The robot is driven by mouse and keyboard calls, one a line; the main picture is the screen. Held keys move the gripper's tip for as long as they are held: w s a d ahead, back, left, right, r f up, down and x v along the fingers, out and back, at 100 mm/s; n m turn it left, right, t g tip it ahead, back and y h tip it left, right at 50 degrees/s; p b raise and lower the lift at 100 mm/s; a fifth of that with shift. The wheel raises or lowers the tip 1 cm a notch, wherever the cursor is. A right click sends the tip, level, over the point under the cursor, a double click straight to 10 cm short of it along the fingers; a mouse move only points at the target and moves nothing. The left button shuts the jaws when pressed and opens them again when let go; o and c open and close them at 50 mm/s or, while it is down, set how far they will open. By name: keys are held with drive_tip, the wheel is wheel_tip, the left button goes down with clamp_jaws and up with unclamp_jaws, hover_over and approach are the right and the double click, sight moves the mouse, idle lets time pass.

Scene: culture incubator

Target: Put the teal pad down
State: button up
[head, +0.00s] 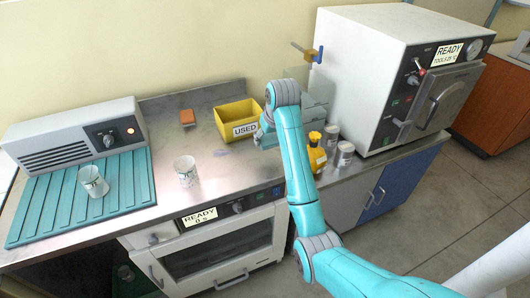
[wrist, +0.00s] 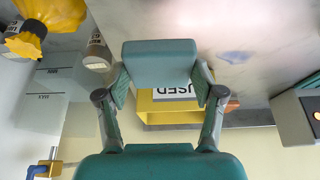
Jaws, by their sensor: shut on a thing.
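The teal pad (wrist: 160,62) is a thick dark teal block. In the wrist view it spans the gap between the two fingers of my gripper (wrist: 161,82), which are shut on it from both sides. In that view the pad is in front of the worktop and the yellow USED bin (wrist: 166,117), covering part of both. In the head view my gripper (head: 268,134) is beside the yellow bin (head: 237,119), above the counter. My arm hides much of it there, and I cannot clearly make out the pad.
A ribbed teal mat (head: 126,186) carries a white cup (head: 93,181); another cup (head: 186,170) stands on the bare counter (head: 215,185). An orange block (head: 187,117) lies behind. A yellow bottle (head: 316,155), jars (head: 345,154) and a white incubator (head: 365,70) are at right.

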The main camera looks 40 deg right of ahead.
sight(267, 157)
drive_tip(key=shift+f, duration=3.4)
drive_tip(key=o, duration=1.1)
drive_tip(key=shift+f, duration=0.15)
